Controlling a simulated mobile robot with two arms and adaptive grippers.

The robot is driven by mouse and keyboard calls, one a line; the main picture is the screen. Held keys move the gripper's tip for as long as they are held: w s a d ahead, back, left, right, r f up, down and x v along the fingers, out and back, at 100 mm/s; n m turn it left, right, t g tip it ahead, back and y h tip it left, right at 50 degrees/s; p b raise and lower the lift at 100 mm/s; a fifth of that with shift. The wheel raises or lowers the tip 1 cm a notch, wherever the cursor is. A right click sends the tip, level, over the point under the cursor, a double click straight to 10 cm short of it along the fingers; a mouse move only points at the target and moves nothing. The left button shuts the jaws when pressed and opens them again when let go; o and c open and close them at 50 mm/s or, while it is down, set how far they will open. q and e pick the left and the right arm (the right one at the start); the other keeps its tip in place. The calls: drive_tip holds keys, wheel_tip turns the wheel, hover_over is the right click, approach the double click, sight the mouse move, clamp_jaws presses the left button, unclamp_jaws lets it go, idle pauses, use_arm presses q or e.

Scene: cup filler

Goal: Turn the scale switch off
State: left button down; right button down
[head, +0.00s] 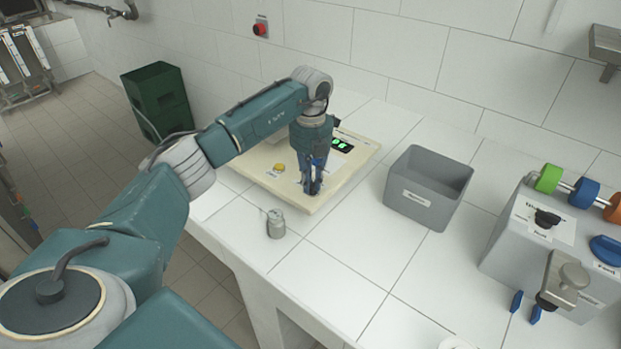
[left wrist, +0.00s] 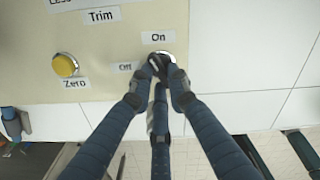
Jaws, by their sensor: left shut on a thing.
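The scale (head: 255,168) is a cream board with a lit green display (head: 342,144) and a yellow button. Its dark switch knob shows in the left wrist view (left wrist: 158,62), beside the "On" and "Off" labels; "On" is above it and "Off" to its left. My left gripper (head: 312,190) points down at the scale's front edge area. In the left wrist view its blue fingers (left wrist: 162,82) are shut around the knob and partly cover it, so I cannot tell which way it points.
A small metal weight-like canister (head: 276,226) stands on the white tiled table in front of the scale. A grey bin (head: 428,188) stands to the right. A grey machine (head: 535,235) with coloured knobs stands far right. The table between bin and front edge is clear.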

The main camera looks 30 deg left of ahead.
sight(313, 185)
use_arm(q)
drive_tip(key=n+p, duration=0.1)
drive_tip(key=n, duration=0.5)
drive_tip(key=shift+d+r, duration=0.1)
drive_tip(key=shift+d, duration=0.05)
drive_tip(key=n+p, duration=0.1)
drive_tip(key=n, duration=0.5)
drive_tip(key=shift+w+d+p, duration=0.15)
drive_tip(key=shift+w+p, duration=0.05)
drive_tip(key=shift+p, duration=0.15)
drive_tip(key=shift+n, duration=0.4)
drive_tip(key=c, duration=1.7)
unclamp_jaws()
drive_tip(key=shift+o, duration=0.2)
wheel_tip(313, 185, up, 12)
drive_tip(key=shift+s, duration=0.15)
